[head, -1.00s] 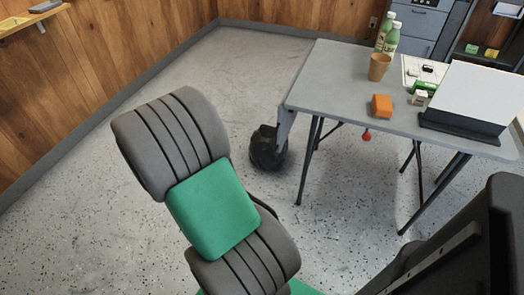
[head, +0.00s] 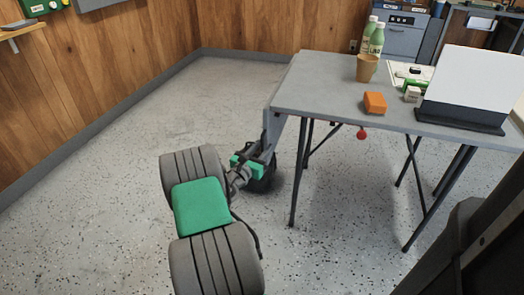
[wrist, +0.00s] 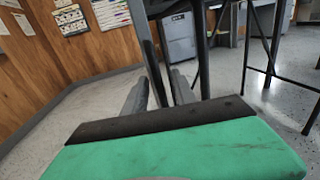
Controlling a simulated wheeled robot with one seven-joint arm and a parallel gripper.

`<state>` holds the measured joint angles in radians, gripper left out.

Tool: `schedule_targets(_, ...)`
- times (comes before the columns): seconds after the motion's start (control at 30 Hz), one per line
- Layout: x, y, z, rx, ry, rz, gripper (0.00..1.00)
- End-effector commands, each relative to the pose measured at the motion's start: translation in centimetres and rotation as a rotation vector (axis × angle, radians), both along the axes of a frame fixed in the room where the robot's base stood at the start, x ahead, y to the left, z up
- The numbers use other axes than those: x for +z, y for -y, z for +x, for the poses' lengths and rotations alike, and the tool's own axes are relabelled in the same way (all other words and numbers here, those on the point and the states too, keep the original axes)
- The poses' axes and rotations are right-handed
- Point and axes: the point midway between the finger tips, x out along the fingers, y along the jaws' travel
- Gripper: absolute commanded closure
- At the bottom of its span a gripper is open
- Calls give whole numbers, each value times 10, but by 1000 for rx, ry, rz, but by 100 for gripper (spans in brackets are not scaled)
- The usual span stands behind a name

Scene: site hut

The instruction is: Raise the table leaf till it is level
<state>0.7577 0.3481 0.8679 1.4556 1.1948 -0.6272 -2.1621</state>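The grey table (head: 330,85) stands on dark folding legs. Its leaf (head: 274,128) hangs down at the left end, seen nearly edge-on in the head view. A red knob (head: 362,134) hangs below the table's front edge. My gripper (head: 268,152) is low beside the hanging leaf, partly hidden by my arm.
The floor at left is clear.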

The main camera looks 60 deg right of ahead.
Motion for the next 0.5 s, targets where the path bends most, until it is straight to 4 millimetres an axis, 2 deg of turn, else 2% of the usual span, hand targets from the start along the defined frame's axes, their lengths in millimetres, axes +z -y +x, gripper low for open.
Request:
schedule_targets(0.17,0,0,0,0,0,0,69)
schedule_targets(0.5,0,-1,0,0,1,1,97)
